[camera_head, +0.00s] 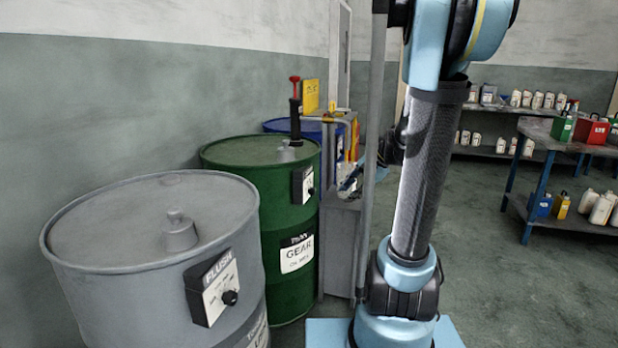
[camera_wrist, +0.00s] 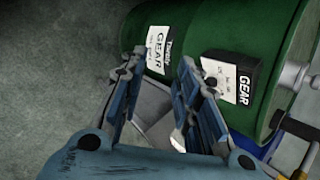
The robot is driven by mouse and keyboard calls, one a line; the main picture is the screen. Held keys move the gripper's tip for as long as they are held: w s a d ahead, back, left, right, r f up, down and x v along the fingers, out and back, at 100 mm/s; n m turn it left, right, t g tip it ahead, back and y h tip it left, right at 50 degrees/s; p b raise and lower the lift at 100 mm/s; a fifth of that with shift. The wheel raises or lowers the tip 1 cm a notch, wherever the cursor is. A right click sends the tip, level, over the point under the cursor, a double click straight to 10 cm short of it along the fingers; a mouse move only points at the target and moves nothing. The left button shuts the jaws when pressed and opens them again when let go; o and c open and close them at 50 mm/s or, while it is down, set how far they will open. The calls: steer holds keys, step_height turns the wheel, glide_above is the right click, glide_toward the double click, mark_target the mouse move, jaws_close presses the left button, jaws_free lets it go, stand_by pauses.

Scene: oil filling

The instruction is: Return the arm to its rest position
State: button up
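In the wrist view, the two blue fingers of my gripper (camera_wrist: 157,72) stand apart, with no object clearly held between them. Beyond the fingertips is the green drum (camera_wrist: 205,28) with its white GEAR label and GEAR dial box (camera_wrist: 232,82). In the head view, my arm (camera_head: 425,170) rises in front of the camera and bends at the top. A small blue part that looks like my gripper (camera_head: 350,184) shows beside the green drum (camera_head: 275,215), partly hidden by a grey pole. I cannot tell whether it touches anything.
A grey FLUSH drum (camera_head: 110,300) stands at the front left. A red-handled pump (camera_head: 295,110) stands on the green drum. A blue drum (camera_head: 275,126) and a grey cabinet (camera_head: 338,245) are behind. A workbench (camera_head: 545,130) is at right; the floor (camera_head: 485,260) before it is clear.

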steer(key=s+d+f+n+h, duration=0.1)
steer(key=s+f+n+h, duration=0.1)
steer(key=s, duration=0.6)
steer(key=s+d+f+n+h, duration=0.2)
steer(key=s+f+n, duration=0.1)
steer(key=s+n, duration=0.2)
steer(key=s+d+f+n+g+h, duration=0.1)
steer(key=s+d+f+n+h, duration=0.1)
steer(key=s, duration=0.8)
steer(key=shift+s+d+f+n+h, duration=0.15)
steer(key=shift+s+f+n+h, duration=0.2)
steer(key=shift+f+n, duration=0.4)
steer(key=shift+r, duration=0.1)
steer(key=shift+w+f, duration=0.2)
steer(key=shift+w, duration=0.25)
